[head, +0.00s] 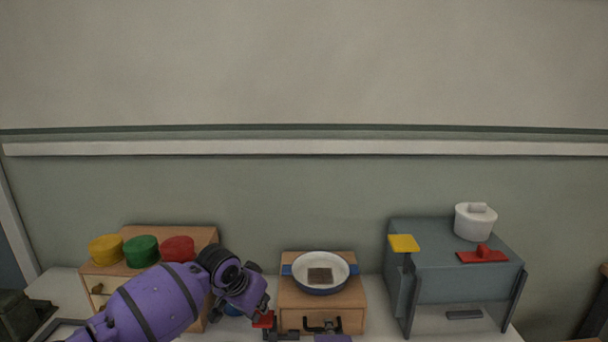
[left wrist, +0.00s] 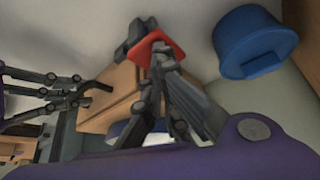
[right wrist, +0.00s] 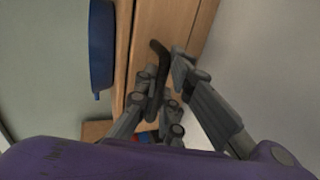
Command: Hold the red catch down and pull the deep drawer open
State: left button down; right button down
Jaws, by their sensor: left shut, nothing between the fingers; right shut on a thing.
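The red catch (head: 263,320) sits on a dark mount at the lower left of the middle wooden box (head: 290,293). My left gripper (left wrist: 165,62) is shut and empty, with its fingertips against the red catch (left wrist: 160,46) in the left wrist view. The deep drawer (head: 350,321) is the wooden front of that box, with a dark handle (right wrist: 158,52). My right gripper (right wrist: 166,76) is shut on the handle in the right wrist view. How far the drawer stands out cannot be told. My right arm is mostly below the head view.
A white-and-blue dish (head: 305,262) with a brown block stands on the box. On the left, a wooden cabinet (head: 205,240) carries yellow, green and red round pieces. On the right, a grey-blue stand (head: 440,262) carries a white pot (head: 475,224). A blue round container (left wrist: 250,42) lies near my left gripper.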

jog(key=shift+s, duration=2.3)
jog(key=c, duration=1.6)
grip_release()
jog(key=shift+v, duration=4)
